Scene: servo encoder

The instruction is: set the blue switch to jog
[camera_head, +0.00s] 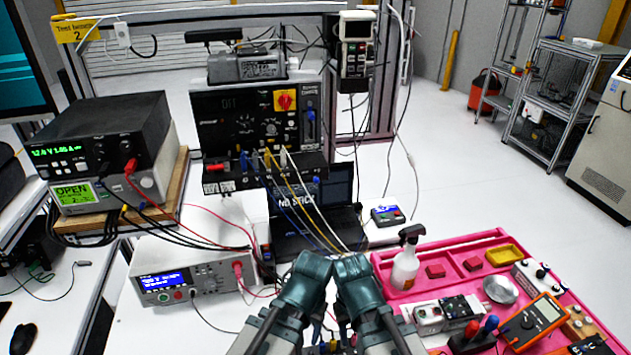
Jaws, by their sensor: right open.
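A black control panel (218,130) stands upright at the back middle of the white table. A blue lever (310,114) sits in a slot at its right side; its label is too small to read. A red knob on a yellow plate (286,100) is to its left. My two teal-and-grey arms come in from the bottom, close together and well short of the panel. My right gripper (343,335) is low between them, open, mostly hidden and far from the lever. My left gripper is too hidden to tell its state.
Several wires run from the panel to a dark laptop (338,185) in front. Power instruments (110,130) stand at left and a white meter (190,272) lower left. A pink tray (455,250) with a spray bottle (405,260) and tools is at right.

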